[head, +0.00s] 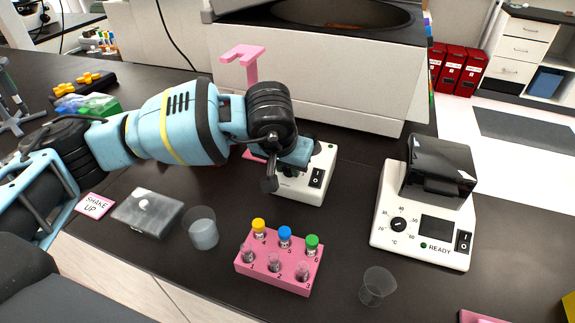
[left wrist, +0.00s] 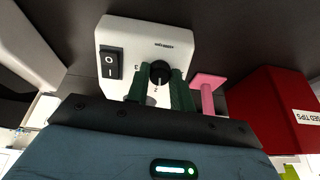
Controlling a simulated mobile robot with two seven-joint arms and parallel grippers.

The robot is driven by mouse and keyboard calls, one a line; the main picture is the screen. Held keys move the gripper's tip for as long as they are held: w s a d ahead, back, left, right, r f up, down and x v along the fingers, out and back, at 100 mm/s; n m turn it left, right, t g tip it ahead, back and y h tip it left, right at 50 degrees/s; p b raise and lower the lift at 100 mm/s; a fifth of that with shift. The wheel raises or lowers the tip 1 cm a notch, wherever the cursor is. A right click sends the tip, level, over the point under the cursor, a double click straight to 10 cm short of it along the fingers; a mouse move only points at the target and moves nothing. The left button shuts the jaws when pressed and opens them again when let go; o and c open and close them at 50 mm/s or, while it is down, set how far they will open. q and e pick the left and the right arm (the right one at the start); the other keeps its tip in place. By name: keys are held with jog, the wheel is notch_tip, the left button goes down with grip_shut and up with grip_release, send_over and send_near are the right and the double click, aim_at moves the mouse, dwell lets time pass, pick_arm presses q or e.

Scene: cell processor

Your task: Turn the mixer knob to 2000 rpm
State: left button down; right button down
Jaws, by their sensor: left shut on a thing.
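The mixer is a small white box (head: 313,188) in the middle of the bench in the head view, with a black rocker switch (head: 316,178) on its front. In the left wrist view the white mixer face (left wrist: 130,45) shows the switch (left wrist: 111,62) and the black knob (left wrist: 160,71). My left gripper (left wrist: 159,82) has its two dark green fingers on either side of the knob and is shut on it. The left arm covers the knob in the head view. The dial marks are mostly hidden, so I cannot read the setting. My right gripper is not in view.
A pink rack (head: 262,275) with capped vials stands in front of the mixer. A clear cup (head: 202,230) is left of the rack and another (head: 377,287) right. A white heater (head: 388,243) stands to the right. A pink stand (head: 246,60) rises behind my arm.

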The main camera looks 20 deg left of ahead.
pick_arm(q)
jog(key=shift+m, duration=0.6)
jog(key=c, duration=1.2)
grip_release()
jog(key=v, duration=0.7)
jog(key=shift+s+r, duration=0.2)
jog(key=shift+r, duration=0.15)
